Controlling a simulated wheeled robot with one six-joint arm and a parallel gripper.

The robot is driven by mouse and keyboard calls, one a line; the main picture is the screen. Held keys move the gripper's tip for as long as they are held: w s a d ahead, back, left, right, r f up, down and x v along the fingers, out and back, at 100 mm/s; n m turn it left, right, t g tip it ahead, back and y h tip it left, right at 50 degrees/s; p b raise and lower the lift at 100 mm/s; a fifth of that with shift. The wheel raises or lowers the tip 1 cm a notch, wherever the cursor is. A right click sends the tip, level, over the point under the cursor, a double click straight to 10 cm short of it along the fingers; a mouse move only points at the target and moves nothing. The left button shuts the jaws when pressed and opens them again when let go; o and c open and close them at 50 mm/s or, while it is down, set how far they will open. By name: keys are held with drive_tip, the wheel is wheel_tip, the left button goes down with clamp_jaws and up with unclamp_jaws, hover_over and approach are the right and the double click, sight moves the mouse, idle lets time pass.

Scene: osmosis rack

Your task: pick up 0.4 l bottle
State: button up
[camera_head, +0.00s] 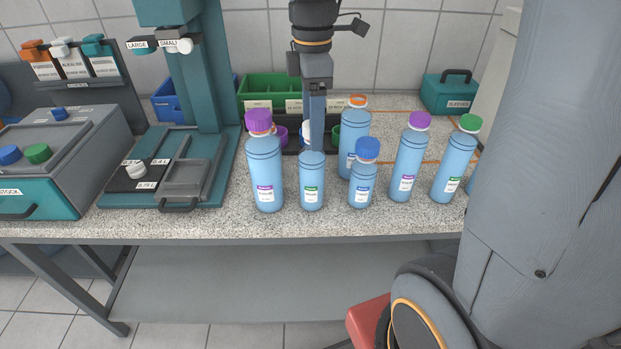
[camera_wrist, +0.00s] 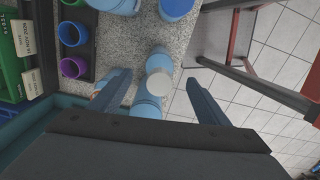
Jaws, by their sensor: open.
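Several blue bottles stand upright along the bench. I cannot read the labels' volumes, so which is 0.4 l is unclear. In the wrist view my gripper (camera_wrist: 157,78) is open and points down, with a pale round cap (camera_wrist: 158,84) between its fingers. I cannot tell any contact with the bottle.
Close by stand a purple-capped bottle (camera_head: 266,175) on the left, an orange-capped one (camera_head: 354,138) behind, and purple-capped (camera_head: 409,165) and green-capped (camera_head: 456,160) ones on the right. A teal press (camera_head: 205,90) stands left.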

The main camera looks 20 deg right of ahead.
sight(312, 172)
wheel_tip(312, 172, down, 7)
drive_tip(key=p, duration=0.2)
drive_tip(key=shift+w+r, duration=0.1)
drive_tip(key=shift+r, duration=0.05)
clamp_jaws()
idle(0.4)
